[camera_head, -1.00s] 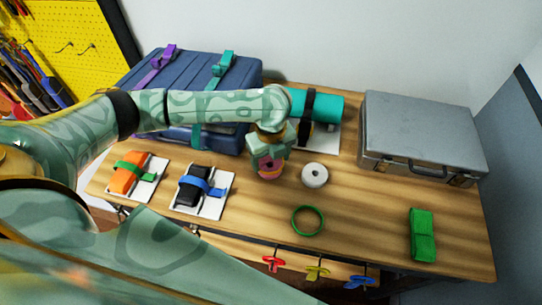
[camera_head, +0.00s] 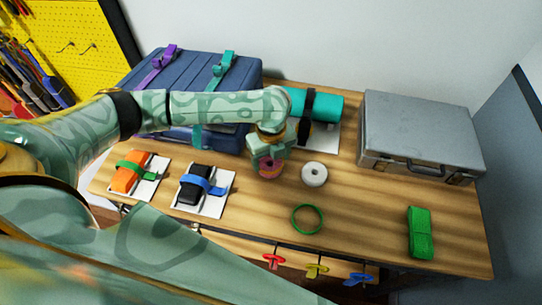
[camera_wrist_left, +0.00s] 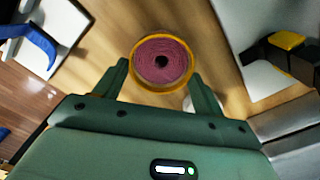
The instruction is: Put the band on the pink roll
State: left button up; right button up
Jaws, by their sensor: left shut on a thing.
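The pink roll (camera_head: 269,171) stands upright on the wooden table in the head view. In the left wrist view the pink roll (camera_wrist_left: 178,62) shows from above with a dark hole in its middle. A yellow-orange band (camera_wrist_left: 164,91) rings its outline there; its height on the roll is hard to tell. My left gripper (camera_head: 267,159) is right over the roll. In the wrist view its fingers (camera_wrist_left: 160,75) lie on either side of the band, shut on it. My gripper hides the roll's upper part in the head view. My right gripper is not in view.
A white roll (camera_head: 314,166) stands just right of the pink roll. A green ring (camera_head: 295,222) lies in front, and a green block (camera_head: 420,232) at the right. A grey case (camera_head: 420,125), a blue suitcase (camera_head: 180,85) and a teal roll (camera_head: 328,107) stand behind.

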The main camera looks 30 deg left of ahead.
pick_arm(q)
jog(key=shift+f+p, duration=0.15)
jog(key=shift+p, duration=0.2)
dwell(0.5)
jog(key=shift+f, duration=0.55)
jog(key=shift+f+p, duration=0.35)
jog(key=shift+f, duration=0.05)
dwell(1.2)
jog(key=o, duration=1)
jog(key=shift+r, duration=0.1)
notch_tip(320, 180, up, 8)
jog(key=p, duration=0.9)
